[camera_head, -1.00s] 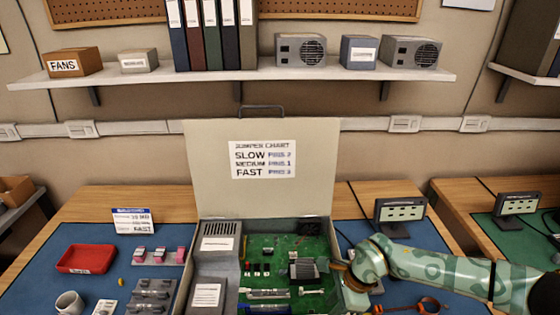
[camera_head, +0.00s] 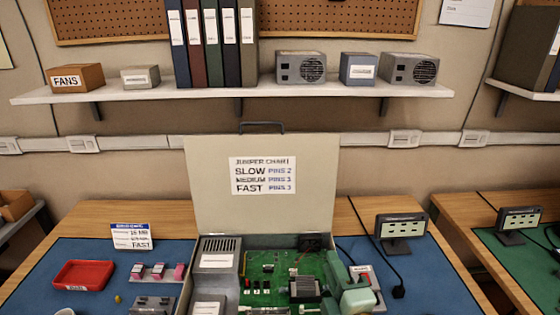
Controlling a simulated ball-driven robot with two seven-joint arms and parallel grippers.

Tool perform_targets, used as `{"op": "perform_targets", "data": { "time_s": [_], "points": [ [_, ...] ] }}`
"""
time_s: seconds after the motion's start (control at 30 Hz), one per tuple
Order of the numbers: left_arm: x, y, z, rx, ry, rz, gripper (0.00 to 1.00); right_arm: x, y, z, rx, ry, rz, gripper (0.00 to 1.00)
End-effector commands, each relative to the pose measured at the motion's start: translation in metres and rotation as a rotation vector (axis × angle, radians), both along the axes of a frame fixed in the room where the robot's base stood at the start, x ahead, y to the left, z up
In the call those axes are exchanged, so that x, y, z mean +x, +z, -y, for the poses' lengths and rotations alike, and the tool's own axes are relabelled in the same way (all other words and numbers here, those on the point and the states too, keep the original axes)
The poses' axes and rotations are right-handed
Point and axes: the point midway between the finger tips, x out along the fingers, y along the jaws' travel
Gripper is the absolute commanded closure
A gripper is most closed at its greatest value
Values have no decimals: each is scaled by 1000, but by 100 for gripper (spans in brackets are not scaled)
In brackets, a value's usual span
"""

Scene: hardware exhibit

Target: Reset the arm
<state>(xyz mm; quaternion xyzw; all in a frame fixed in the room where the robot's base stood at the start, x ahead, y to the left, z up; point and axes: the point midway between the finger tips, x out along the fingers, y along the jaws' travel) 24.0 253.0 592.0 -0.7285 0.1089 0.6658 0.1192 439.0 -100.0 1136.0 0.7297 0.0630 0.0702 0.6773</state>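My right arm shows as a pale green link at the bottom, over the right edge of the open computer case. The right gripper (camera_head: 350,288) is seen only in part there, and its fingertips cannot be made out. I cannot tell whether it holds anything. The case's lid (camera_head: 262,212) stands upright with a jumper chart (camera_head: 263,175) listing slow, medium and fast. Inside the case is a green circuit board (camera_head: 268,280), cut off by the frame's lower edge. My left gripper is not in view.
A red tray (camera_head: 83,275), pink pieces (camera_head: 158,271) and a white label card (camera_head: 132,237) sit on the blue mat at the left. A small display (camera_head: 401,226) stands at the right. A shelf (camera_head: 150,96) holds binders and boxes.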

Motion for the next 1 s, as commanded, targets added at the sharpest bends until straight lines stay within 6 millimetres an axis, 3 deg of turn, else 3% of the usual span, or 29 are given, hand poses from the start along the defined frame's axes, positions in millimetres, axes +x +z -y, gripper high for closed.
{"op": "perform_targets", "data": {
  "time_s": [0.03,0.1,0.2,0.5,0.57,0.67,0.87,1.0],
  "points": [
    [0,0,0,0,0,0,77,-12,-19,35,94,-128,-126,77],
    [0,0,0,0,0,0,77,-30,-44,74,194,-276,-270,77],
    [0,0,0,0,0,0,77,-61,-72,115,287,-439,-430,77],
    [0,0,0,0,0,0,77,-158,-119,187,424,-781,-756,77],
    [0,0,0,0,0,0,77,-177,-124,197,437,-839,-809,77],
    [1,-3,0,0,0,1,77,-176,-161,191,451,-835,-864,77],
    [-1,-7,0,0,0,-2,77,-175,-245,175,490,-808,-968,77],
    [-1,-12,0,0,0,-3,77,-188,-317,162,533,-797,-1060,77]
  ]
}}
